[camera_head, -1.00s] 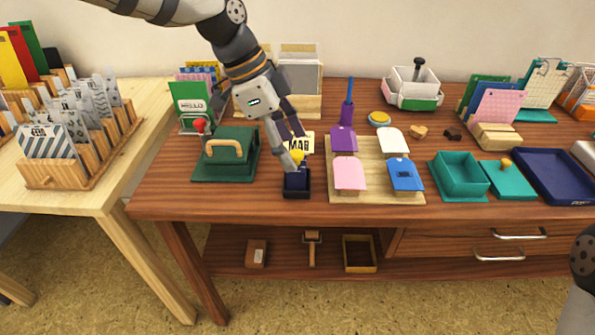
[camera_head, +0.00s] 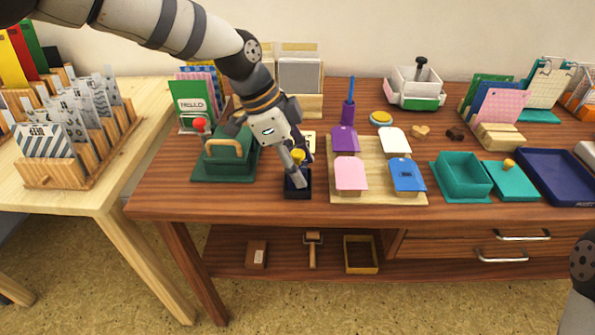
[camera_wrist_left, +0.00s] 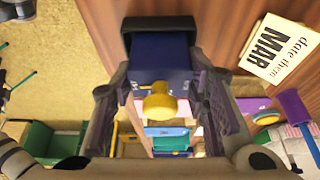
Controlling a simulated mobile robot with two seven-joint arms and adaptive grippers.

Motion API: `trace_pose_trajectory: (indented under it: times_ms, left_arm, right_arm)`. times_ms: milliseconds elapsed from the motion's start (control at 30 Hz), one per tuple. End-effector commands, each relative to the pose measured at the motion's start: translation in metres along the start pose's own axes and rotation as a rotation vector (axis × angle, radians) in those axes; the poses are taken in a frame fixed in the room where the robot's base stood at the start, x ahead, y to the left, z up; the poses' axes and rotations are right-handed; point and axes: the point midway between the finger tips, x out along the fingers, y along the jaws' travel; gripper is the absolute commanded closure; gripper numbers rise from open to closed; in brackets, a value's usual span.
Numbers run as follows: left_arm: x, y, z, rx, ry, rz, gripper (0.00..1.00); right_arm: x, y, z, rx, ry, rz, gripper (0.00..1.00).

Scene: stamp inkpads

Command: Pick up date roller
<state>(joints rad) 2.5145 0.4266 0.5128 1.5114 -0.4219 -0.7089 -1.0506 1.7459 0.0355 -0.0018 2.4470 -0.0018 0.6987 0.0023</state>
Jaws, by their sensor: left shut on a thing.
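The date roller (camera_head: 297,176) is a dark blue block with a yellow knob. It stands in a small black holder (camera_head: 298,195) near the table's front edge. In the left wrist view the roller's blue body (camera_wrist_left: 160,60) and round yellow knob (camera_wrist_left: 159,104) lie between the fingers, with the black holder (camera_wrist_left: 158,23) behind. My left gripper (camera_head: 299,171) is shut on the roller, one finger on each side. I cannot tell whether the roller is raised at all in its holder. My right gripper is out of view.
A "MAR" card (camera_wrist_left: 277,49) lies close by, mostly hidden by the gripper in the head view. A green press (camera_head: 224,157) with a wooden handle stands left. A wooden board (camera_head: 376,160) with coloured pads lies right. Teal boxes (camera_head: 463,175) stand farther right.

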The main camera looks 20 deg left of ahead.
Motion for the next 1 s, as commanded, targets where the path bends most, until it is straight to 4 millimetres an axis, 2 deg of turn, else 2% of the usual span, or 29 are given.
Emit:
trace_pose_trajectory:
  times_ms: [167, 267, 333, 567, 700, 800, 1000]
  left_arm:
    - [-0.005, 0.000, -0.002, 0.001, 0.001, -0.001, 1.00]
    - [-0.018, -0.001, -0.008, 0.002, 0.002, -0.003, 1.00]
    - [-0.034, -0.001, -0.015, 0.003, 0.002, -0.005, 1.00]
    - [-0.094, 0.058, -0.051, 0.011, 0.002, -0.011, 1.00]
    - [-0.104, 0.099, -0.064, 0.007, 0.001, -0.009, 1.00]
    - [-0.108, 0.119, -0.070, 0.005, 0.001, -0.007, 1.00]
    - [-0.111, 0.137, -0.076, 0.001, 0.000, -0.001, 1.00]
  right_arm:
    - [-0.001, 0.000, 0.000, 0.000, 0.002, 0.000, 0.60]
    - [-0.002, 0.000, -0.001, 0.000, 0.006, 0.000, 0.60]
    - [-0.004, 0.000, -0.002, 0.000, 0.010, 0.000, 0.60]
    - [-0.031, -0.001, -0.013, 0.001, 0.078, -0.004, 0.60]
    - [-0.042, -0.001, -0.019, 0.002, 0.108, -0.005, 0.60]
    - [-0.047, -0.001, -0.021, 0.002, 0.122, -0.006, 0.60]
    - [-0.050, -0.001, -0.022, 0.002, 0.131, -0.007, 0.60]
